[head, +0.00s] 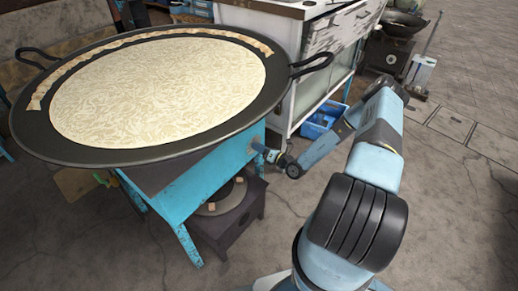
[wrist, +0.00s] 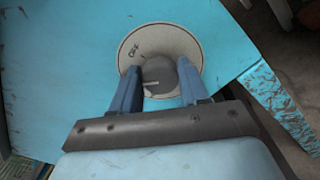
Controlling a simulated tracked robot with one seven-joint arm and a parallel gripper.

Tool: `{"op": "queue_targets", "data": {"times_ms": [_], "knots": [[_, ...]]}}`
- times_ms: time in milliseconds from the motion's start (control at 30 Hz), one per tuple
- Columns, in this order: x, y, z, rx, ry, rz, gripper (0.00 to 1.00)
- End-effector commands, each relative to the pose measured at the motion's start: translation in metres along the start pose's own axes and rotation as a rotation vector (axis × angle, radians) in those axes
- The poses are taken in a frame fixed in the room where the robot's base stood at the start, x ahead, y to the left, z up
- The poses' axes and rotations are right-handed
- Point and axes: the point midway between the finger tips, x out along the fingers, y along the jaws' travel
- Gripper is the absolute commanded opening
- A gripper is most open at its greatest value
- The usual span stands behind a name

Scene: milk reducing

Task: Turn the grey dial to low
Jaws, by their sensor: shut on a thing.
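The grey dial (wrist: 160,76) sits at the middle of a round pale plate (wrist: 182,42) on a blue panel in the wrist view. The plate bears the word "OFF" at its upper left. A light pointer mark on the dial's face lies roughly level. My gripper (wrist: 160,84) has one finger on each side of the dial and is shut on it. In the head view my gripper (head: 262,149) reaches the side of the blue stand (head: 232,155) from the right. The dial is hidden there. I cannot read any low mark on the plate.
A wide black pan (head: 30,130) of pale milky liquid rests on top of the stand, its handle (head: 312,64) jutting out above my gripper. A white cabinet (head: 282,50) and a blue crate (head: 318,121) stand behind. The floor at right is open.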

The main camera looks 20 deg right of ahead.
Motion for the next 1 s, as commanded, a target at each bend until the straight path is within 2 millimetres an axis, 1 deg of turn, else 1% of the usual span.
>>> {"op": "queue_targets", "data": {"times_ms": [33,300,833,867,1000], "knots": [[-0.0005,-0.0025,0.0018,0.024,-0.004,-0.004,0.14],[-0.0009,-0.0035,0.0021,0.124,-0.004,-0.005,0.14],[-0.0017,-0.0048,0.0027,0.149,-0.005,-0.007,0.14],[-0.0017,-0.0048,0.0027,0.149,-0.005,-0.007,0.46],[-0.0014,-0.0039,0.0021,0.149,-0.004,-0.006,0.6]]}}
